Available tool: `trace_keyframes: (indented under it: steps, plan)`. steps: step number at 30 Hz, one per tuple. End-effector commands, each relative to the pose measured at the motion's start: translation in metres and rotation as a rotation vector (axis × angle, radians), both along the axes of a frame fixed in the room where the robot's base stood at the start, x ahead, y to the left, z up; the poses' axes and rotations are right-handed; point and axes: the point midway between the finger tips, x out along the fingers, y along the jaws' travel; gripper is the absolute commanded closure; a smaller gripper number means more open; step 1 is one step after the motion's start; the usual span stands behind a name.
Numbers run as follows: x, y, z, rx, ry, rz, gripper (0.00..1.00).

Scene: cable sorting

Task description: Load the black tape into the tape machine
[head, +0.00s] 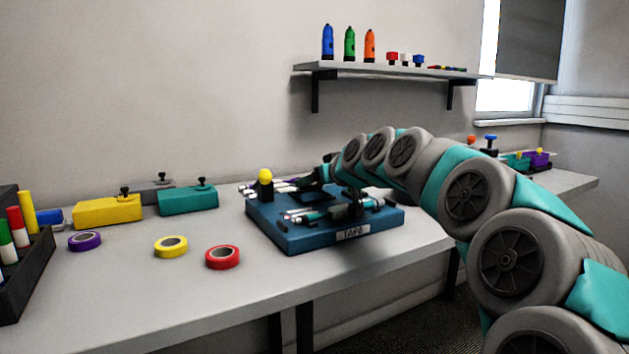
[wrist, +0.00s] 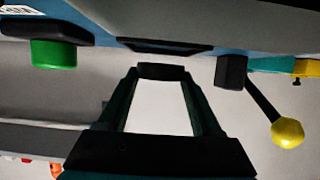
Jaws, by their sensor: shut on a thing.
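The blue tape machine (head: 325,233) stands on the table, with a label on its front and rods and dark fittings on top. A yellow-knobbed lever (head: 265,176) rises at its left; the yellow knob also shows in the wrist view (wrist: 287,133). My gripper (wrist: 161,80) is shut on a small black piece, seen edge-on between its fingertips, which looks like the black tape (wrist: 162,71). The piece is close to the machine's blue body (wrist: 250,30); I cannot tell whether they touch. In the head view my arm reaches over the machine, and the held piece is not clear.
Purple (head: 85,241), yellow (head: 171,246) and red tape rolls (head: 222,257) lie on the table left of the machine. Yellow (head: 108,211) and teal boxes (head: 187,200) stand behind them. A dark crate (head: 38,268) is at far left. A shelf (head: 385,70) hangs above.

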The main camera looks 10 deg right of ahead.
Motion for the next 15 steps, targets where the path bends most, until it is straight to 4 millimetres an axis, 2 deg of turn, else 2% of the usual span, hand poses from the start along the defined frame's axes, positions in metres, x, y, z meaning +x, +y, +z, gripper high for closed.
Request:
trace_keyframes:
  steps: [15]
  plan:
    - [-0.0003,0.0006,-0.0094,-0.001,0.001,0.001,0.88]
